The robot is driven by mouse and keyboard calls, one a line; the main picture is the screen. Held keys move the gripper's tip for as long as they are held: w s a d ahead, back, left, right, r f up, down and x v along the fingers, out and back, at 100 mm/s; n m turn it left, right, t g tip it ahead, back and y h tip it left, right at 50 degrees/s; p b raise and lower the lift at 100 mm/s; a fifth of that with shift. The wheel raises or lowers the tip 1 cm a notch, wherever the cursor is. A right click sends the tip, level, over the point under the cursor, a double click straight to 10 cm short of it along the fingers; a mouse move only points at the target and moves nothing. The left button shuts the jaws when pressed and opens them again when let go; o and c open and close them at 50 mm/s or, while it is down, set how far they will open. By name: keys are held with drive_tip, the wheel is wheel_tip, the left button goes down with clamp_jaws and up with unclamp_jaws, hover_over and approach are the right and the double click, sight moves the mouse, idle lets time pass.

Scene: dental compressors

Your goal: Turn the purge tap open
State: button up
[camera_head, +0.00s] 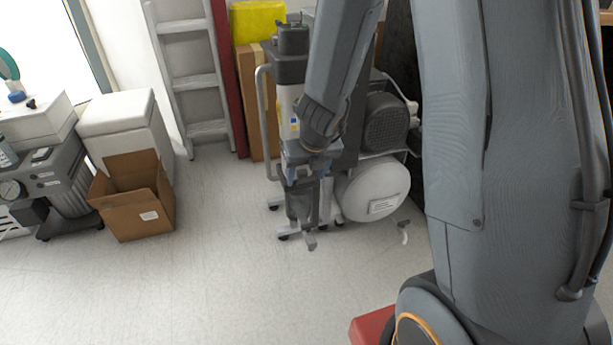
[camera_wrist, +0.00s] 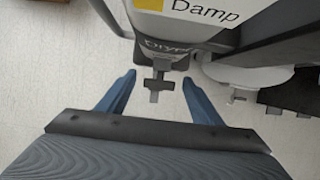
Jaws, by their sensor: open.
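The purge tap (camera_wrist: 157,88) is a small dark grey T-shaped handle under the dark lower body of the dryer unit (camera_wrist: 165,48) in the wrist view. My gripper (camera_wrist: 159,78) is open, with one blue finger to the left of the tap and one to the right. Clear gaps show on both sides, and neither finger appears to touch it. In the head view my gripper (camera_head: 306,174) is in front of the compressor's upright unit (camera_head: 289,108), pointing down. My wrist hides part of that unit. I cannot tell the tap's depth between the fingers.
A white round tank (camera_head: 373,190) and a dark motor (camera_head: 386,122) stand right of the unit. A metal handle rail (camera_head: 262,115) is to its left. An open cardboard box (camera_head: 135,200) and a ladder (camera_head: 190,80) are further left. The front floor is clear.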

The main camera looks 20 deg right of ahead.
drive_tip(key=c, duration=1.1)
drive_tip(key=shift+o, duration=0.2)
